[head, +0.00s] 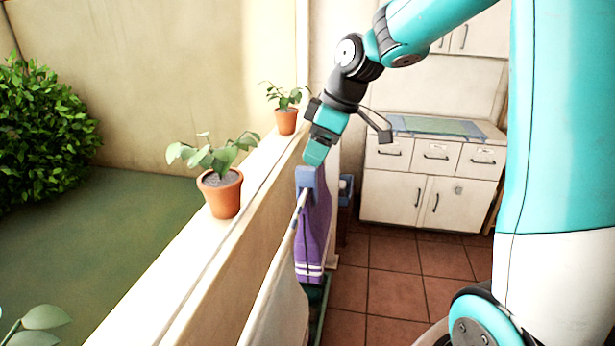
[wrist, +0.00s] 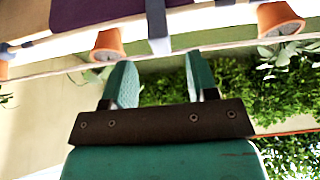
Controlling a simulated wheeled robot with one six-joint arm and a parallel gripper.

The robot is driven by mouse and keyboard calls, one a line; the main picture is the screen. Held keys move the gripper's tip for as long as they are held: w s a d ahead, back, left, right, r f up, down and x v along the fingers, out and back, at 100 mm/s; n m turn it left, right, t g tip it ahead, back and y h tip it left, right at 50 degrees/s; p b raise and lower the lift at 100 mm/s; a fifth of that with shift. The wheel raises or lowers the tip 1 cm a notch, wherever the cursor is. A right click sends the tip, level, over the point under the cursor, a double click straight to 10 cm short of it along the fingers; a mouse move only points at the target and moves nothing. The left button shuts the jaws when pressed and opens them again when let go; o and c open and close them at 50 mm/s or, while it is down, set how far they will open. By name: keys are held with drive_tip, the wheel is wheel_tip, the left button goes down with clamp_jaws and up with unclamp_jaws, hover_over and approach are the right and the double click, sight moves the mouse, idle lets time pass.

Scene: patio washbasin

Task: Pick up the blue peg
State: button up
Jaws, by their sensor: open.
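The blue peg (head: 306,178) sits at the top of a hanging purple cloth (head: 312,235) with white stripes, on a thin pale rail or line. My gripper (head: 315,155) is just above the peg in the head view, pointing down. In the wrist view, which looks upside down, the two teal fingers of my gripper (wrist: 160,84) stand apart with nothing between them. The blue peg (wrist: 156,24) shows beyond the fingertips, roughly in line with the gap, with the purple cloth (wrist: 90,10) beside it.
A low wall (head: 262,185) runs along the left, bearing potted plants (head: 222,195) and (head: 286,121). White cabinets (head: 430,185) with a counter stand behind. A blue object (head: 346,190) is partly hidden beside the cloth. The tiled floor (head: 395,275) to the right is clear.

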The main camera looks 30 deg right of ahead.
sight(308, 167)
drive_tip(key=shift+p+x, duration=1.35)
drive_tip(key=shift+x, duration=1.4)
drive_tip(key=shift+w+d, duration=0.1)
drive_tip(key=shift+d, duration=0.05)
drive_tip(key=c, duration=1)
wheel_tip(308, 167, up, 20)
drive_tip(key=b, duration=0.1)
